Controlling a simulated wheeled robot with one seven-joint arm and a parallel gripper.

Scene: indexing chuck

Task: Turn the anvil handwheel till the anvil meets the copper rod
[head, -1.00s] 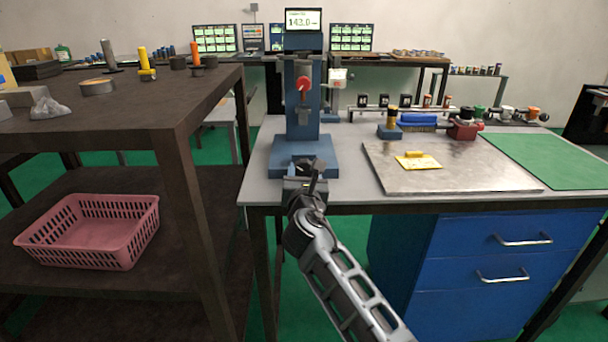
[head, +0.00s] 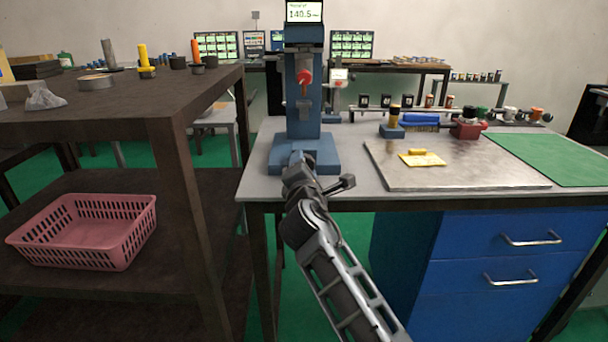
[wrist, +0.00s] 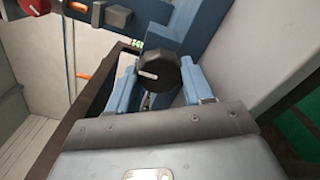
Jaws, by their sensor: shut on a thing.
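The blue press-like machine (head: 303,110) stands on the grey bench, with a red knob (head: 304,77) on its column and a display (head: 304,12) on top reading about 140.5. In the wrist view, a round black handwheel (wrist: 158,72) with a pale mark sits between the two blue fingers of my gripper (wrist: 157,88). My gripper is shut on this handwheel, low at the front of the machine's base. In the head view my wrist hides most of the handwheel. I cannot make out the copper rod or the anvil's contact with it.
A metal plate (head: 460,175) with a yellow piece (head: 422,158) lies right of the machine. Small blue and red fixtures stand behind it, and a green mat (head: 560,160) lies far right. A dark shelf unit (head: 160,105) with a pink basket (head: 85,230) stands left.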

